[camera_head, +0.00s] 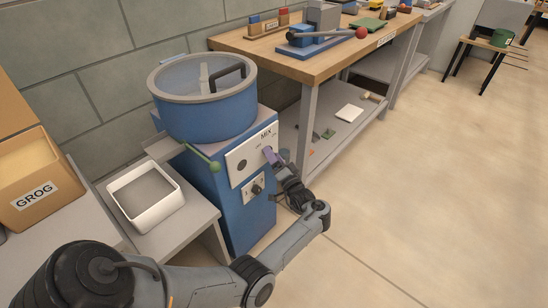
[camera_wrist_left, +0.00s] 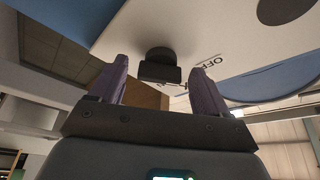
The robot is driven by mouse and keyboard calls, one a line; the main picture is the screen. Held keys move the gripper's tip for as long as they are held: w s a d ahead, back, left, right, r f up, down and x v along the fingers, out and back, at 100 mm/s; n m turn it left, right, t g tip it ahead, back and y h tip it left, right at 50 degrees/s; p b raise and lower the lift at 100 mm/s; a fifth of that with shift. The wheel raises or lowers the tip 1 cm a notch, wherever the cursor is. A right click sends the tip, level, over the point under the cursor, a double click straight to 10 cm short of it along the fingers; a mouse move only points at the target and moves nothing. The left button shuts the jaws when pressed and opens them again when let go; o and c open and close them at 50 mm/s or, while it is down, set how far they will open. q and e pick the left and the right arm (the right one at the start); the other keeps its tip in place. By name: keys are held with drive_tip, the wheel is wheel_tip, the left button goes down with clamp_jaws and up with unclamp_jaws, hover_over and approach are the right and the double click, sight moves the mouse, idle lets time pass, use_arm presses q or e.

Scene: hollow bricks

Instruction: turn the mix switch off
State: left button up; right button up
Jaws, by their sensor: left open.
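The mix switch is a black knob (camera_wrist_left: 160,66) on the white panel marked MIX (camera_head: 237,162), on the front of the blue mixer (camera_head: 222,204). In the wrist view the panel (camera_wrist_left: 228,35) carries the word OFF beside the knob, to its right. In the wrist view my left gripper (camera_wrist_left: 160,64) is open, with one purple finger on each side of the knob and visible gaps between. My right gripper is not in view.
A round dark button (camera_head: 241,165) is on the same panel, and a lower plate has another black knob (camera_head: 257,189). A green-tipped lever (camera_head: 214,166) sticks out left of the panel. A white tray (camera_head: 146,195) stands left, a workbench (camera_head: 343,60) behind. Open floor lies right.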

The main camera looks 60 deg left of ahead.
use_arm(q)
drive_tip(key=p+v, duration=0.1)
drive_tip(key=v, duration=1)
drive_tip(key=shift+a, duration=0.1)
